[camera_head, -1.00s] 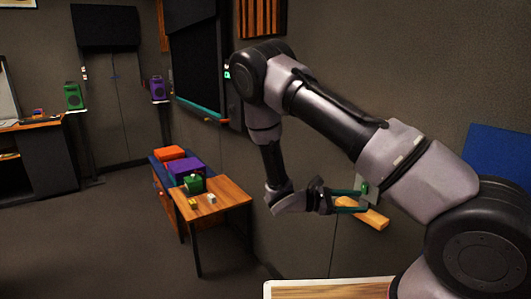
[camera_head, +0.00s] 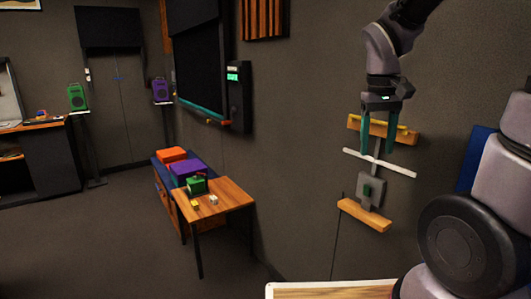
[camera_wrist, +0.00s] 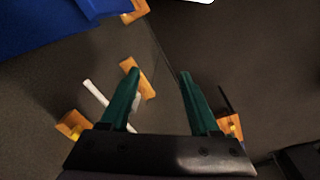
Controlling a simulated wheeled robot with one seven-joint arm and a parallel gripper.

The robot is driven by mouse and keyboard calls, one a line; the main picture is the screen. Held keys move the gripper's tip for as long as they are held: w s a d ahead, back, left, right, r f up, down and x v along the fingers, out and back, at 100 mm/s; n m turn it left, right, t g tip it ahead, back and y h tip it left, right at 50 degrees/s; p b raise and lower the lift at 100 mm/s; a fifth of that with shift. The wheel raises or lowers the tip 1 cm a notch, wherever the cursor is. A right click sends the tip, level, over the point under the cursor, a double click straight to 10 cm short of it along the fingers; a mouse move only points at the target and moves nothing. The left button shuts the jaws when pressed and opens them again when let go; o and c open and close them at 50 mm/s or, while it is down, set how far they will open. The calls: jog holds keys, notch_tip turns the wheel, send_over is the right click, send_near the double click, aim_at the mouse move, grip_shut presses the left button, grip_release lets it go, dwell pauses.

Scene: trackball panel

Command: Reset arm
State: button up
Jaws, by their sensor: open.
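My gripper (camera_head: 378,140) hangs fingers-down from my raised arm, in front of the right wall. Its two green fingers are apart with nothing between them; they also show in the wrist view (camera_wrist: 160,85). In the head view the fingertips overlap a white bar (camera_head: 395,168) above a grey wall device (camera_head: 370,190). Whether they touch it I cannot tell. In the wrist view the white bar (camera_wrist: 95,92) lies left of the fingers, partly hidden behind the left one.
Wooden ledges (camera_head: 363,215) (camera_head: 400,135) stick out from the wall near my gripper. A blue panel (camera_head: 472,160) is at the right, partly behind my arm. A wooden table (camera_head: 225,195) with small blocks stands left. The floor (camera_head: 110,240) in front is clear.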

jog(key=s+r+m+t+y, duration=0.1)
jog(key=s+r+m+t, duration=0.1)
jog(key=r, duration=0.3)
jog(key=s+a+r+m+t+y, duration=0.1)
jog(key=s+r+m+t, duration=0.1)
jog(key=r, duration=0.4)
jog(key=s+t, duration=0.1)
jog(key=t, duration=0.1)
jog(key=shift+s+a+t+y, duration=0.2)
jog(key=shift+a+t+y, duration=0.05)
jog(key=shift+t+y, duration=0.15)
dwell(0.7)
